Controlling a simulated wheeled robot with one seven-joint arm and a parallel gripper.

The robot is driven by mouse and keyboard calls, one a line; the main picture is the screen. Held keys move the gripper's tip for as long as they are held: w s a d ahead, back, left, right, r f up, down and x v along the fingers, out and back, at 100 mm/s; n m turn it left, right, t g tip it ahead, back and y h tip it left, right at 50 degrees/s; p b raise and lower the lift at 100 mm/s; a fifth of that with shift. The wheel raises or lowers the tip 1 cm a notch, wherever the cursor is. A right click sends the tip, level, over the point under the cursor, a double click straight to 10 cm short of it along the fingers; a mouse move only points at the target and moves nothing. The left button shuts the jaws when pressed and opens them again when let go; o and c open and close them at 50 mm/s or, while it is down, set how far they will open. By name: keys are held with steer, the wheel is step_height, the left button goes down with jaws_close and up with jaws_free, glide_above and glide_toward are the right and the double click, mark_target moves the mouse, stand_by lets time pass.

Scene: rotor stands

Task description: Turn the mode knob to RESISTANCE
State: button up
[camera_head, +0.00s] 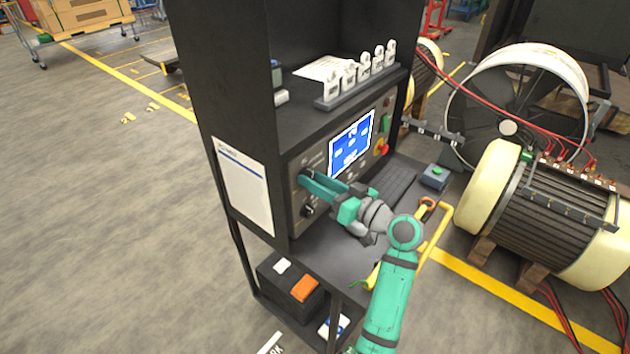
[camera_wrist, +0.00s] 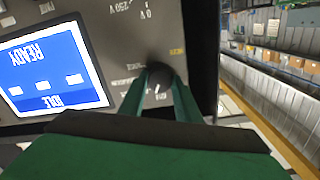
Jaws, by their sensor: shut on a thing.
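The mode knob (camera_wrist: 160,78) is a dark round knob with a light pointer mark on the panel of a black test cabinet (camera_head: 210,90). In the wrist view my gripper (camera_wrist: 161,90) has its two green fingers on either side of the knob, shut on it. In the head view my gripper (camera_head: 303,178) reaches the left part of the panel and hides the knob. The labels around the knob are upside down in the wrist view and too blurred or covered to read fully, so I cannot tell which mode it points at.
A blue screen (camera_head: 351,143) sits beside the knob, reading READY and IDLE in the wrist view. A second dark knob (camera_head: 307,211) is below my gripper. A red button (camera_head: 382,149), a keyboard (camera_head: 393,185) and a yellow-handled tool (camera_head: 436,235) are to the right.

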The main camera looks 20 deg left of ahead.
steer(key=shift+w+m, duration=0.1)
steer(key=shift+m, duration=1.5)
steer(key=o, duration=1)
steer(key=v, duration=1.1)
